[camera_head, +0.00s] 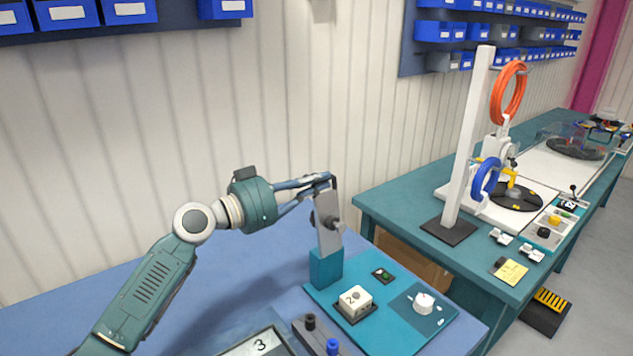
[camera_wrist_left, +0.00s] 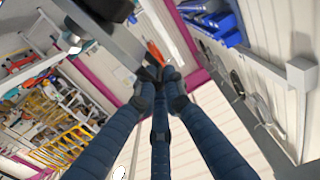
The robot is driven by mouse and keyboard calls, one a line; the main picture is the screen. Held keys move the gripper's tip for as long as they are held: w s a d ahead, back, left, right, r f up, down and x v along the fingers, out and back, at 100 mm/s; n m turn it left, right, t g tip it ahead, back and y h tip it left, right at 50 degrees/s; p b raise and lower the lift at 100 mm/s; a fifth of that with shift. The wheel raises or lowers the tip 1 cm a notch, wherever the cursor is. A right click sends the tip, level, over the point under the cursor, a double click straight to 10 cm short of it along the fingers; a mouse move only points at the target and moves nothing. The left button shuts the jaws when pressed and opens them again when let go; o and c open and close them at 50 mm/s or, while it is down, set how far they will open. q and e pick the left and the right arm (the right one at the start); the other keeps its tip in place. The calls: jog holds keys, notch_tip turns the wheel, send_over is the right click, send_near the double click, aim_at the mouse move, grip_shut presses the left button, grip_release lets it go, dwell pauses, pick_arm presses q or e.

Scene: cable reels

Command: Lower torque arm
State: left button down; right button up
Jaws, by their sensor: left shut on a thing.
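The torque arm is a flat grey bar (camera_head: 328,222) with a round knob on its side. It stands nearly upright on a teal block (camera_head: 325,266) at the back of a teal panel (camera_head: 385,318). My left gripper (camera_head: 328,182) comes in from the left and is shut on the bar's top end. In the left wrist view the dark fingers (camera_wrist_left: 160,88) close together at the grey bar (camera_wrist_left: 108,38). The exact contact is partly hidden by the fingers. My right gripper is not in view.
The panel holds a cream block marked 2 (camera_head: 354,301), a white knob (camera_head: 424,302) and a small dark switch plate with a green light (camera_head: 383,275). A tray marked 3 (camera_head: 262,344) is at the front. A second bench (camera_head: 400,206) with cable reels stands to the right.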

pick_arm(q)
jog(key=shift+s, duration=0.1)
jog(key=shift+s+d+f+m+b, duration=0.1)
jog(key=shift+s+d+m+b, duration=0.3)
jog(key=shift+s+m+b, duration=0.15)
jog(key=s+d+f+m+b, duration=0.1)
jog(key=s+d+m+b, duration=0.3)
jog(key=s, duration=0.4)
jog(key=shift+s+d+f+m+b, duration=0.25)
jog(key=shift+s+d+m+b, duration=0.1)
jog(key=shift+d+m, duration=0.65)
jog(key=shift+w+a, duration=0.1)
jog(key=c, duration=2.1)
grip_release()
jog(key=v, duration=1.2)
